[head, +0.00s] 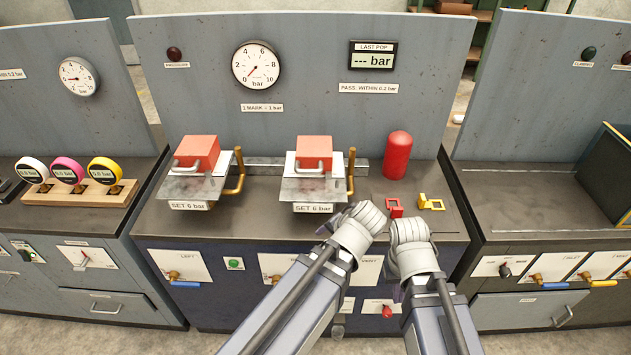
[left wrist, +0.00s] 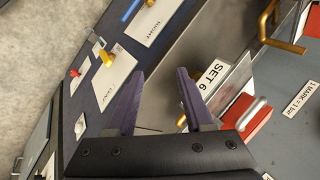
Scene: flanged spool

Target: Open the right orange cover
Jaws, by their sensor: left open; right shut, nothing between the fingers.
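The right orange cover (head: 314,148) sits down over its white unit at the middle of the bench, with a pale handle on its front. In the left wrist view the cover (left wrist: 238,118) and handle show at the right, past the "SET 6" plate. My left gripper (left wrist: 160,82) is open and empty, its two purple fingers in front of the plate and apart from the cover. In the head view my left wrist mostly hides it. My right gripper (head: 398,291) is shut and empty by the bench front, well away from the cover and partly hidden by its wrist.
The left orange cover (head: 198,150) is down on a like unit. Brass pipes (head: 351,172) rise beside the units. A red cylinder (head: 398,155), a red clip (head: 394,208) and a yellow clip (head: 431,203) stand to the right. A gauge panel (head: 320,60) closes the back.

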